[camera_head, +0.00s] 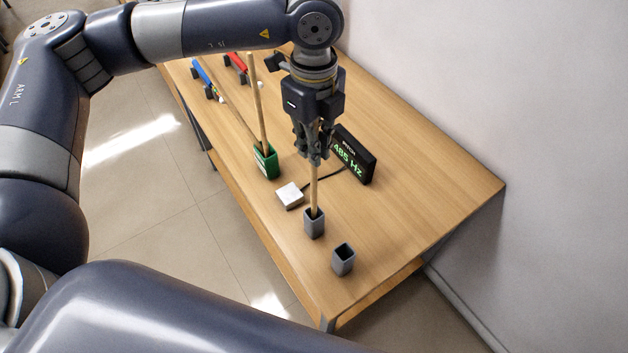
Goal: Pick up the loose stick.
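A light wooden stick (314,189) stands nearly upright, with its lower end in a grey square holder (314,225). My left gripper (315,158) points down over it, with its fingertips closed around the stick's upper part. The fingers hide the top of this stick. Two more wooden sticks stand in a green holder (266,162) to the left: one nearly upright (257,100), the other leaning to the left (229,108). I cannot tell from the view which stick the task calls loose. My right gripper is not in view.
A second grey holder (343,260) stands empty near the table's front edge. A black display (355,155) reading in Hz stands right of the gripper, with a white pad (290,195) cabled to it. Blue (202,72) and red (236,63) items lie at the back. The table's right side is clear.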

